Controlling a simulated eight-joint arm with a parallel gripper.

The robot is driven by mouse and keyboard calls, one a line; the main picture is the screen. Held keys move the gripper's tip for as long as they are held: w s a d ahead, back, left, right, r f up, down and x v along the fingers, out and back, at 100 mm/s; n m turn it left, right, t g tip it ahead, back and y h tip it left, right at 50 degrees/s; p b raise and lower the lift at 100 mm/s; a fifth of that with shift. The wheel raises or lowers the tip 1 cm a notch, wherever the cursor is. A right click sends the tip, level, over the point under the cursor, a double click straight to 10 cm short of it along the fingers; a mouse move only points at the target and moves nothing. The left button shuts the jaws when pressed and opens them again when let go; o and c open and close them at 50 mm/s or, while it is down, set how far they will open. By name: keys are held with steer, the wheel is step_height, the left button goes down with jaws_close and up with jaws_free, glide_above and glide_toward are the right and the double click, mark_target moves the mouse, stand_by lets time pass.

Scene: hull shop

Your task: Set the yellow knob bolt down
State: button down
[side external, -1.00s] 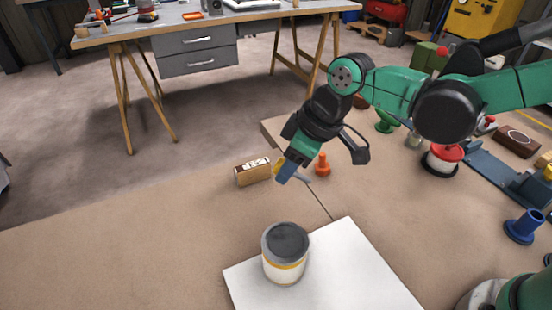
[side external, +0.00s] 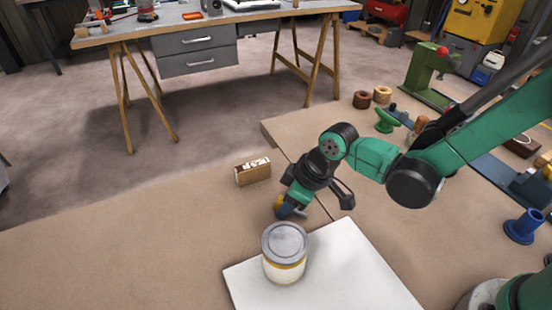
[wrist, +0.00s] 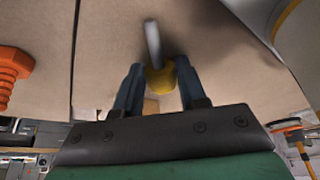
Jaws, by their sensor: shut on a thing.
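The yellow knob bolt (wrist: 160,80) is between the two blue fingers of my gripper (wrist: 158,88) in the wrist view, its grey shank pointing away from my gripper. In the side view, a bit of the yellow knob (side external: 279,203) shows at the fingertips of my gripper (side external: 288,211), low over the brown bench top, just behind the paint can. My gripper is shut on the knob. The shank is hidden in the side view, and I cannot tell whether the bolt touches the bench.
A paint can (side external: 285,256) stands on a white board (side external: 345,265) close in front of my gripper. An orange bolt (wrist: 12,72) shows at the wrist view's left edge. The bench (side external: 130,240) is clear to the left.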

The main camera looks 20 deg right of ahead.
steer(key=shift+f, duration=0.1)
steer(key=c, duration=0.5)
jaws_free()
steer(key=v, duration=1.2)
steer(key=shift+d, duration=0.25)
steer(key=shift+o, duration=0.5)
steer(key=s+d+r+m+t+h, duration=0.2)
steer(key=d+m, duration=0.6)
steer(key=d, duration=0.5)
steer(key=shift+s+m+t+h, duration=0.3)
steer(key=shift+s+t+h, duration=0.2)
steer(key=shift+s+t, duration=0.4)
